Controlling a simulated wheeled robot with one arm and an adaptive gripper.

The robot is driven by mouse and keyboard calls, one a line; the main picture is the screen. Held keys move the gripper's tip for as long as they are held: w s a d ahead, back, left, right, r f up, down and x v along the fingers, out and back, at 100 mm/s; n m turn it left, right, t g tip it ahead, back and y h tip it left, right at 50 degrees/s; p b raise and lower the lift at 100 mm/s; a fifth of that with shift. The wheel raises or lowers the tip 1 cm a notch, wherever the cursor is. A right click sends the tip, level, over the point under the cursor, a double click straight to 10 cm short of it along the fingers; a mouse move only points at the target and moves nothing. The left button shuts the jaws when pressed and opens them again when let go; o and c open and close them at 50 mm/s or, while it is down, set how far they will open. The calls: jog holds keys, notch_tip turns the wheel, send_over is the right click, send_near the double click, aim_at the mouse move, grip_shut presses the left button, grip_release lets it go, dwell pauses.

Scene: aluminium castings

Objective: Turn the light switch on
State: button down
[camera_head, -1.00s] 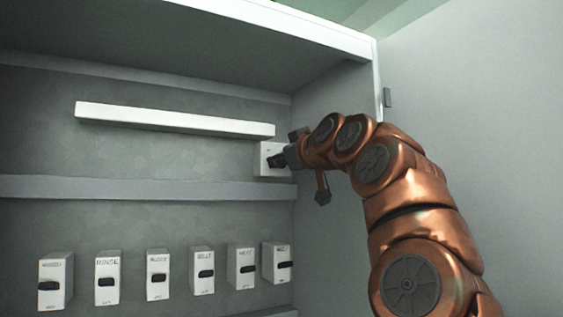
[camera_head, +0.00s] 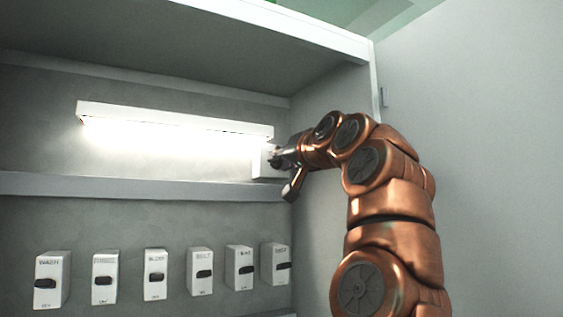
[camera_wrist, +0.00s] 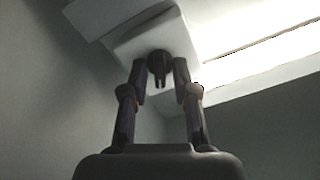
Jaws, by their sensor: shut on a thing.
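The light switch is a white box (camera_head: 262,163) at the right end of the upper compartment, just below the lamp. Its dark knob (camera_wrist: 160,64) shows in the wrist view, between my fingertips. My gripper (camera_head: 279,158) is at the front of the box, shut on the knob; it also shows in the wrist view (camera_wrist: 160,72). The gripper hides part of the box in the head view. The long white lamp bar (camera_head: 175,115) is lit and brightens the wall beneath it.
A row of labelled white switch boxes (camera_head: 155,274) with dark knobs lines the lower wall. A grey ledge (camera_head: 130,185) runs above them. The cabinet's top panel (camera_head: 300,35) overhangs, and a pale panel (camera_head: 480,150) stands at the right.

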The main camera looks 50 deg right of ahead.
jog(key=shift+m, duration=0.6)
jog(key=c, duration=1.2)
grip_release()
jog(key=shift+v, duration=1.95)
send_near(281, 159)
jog(key=shift+v, duration=1.25)
jog(key=shift+w+a+f, duration=0.1)
jog(key=shift+f, duration=0.1)
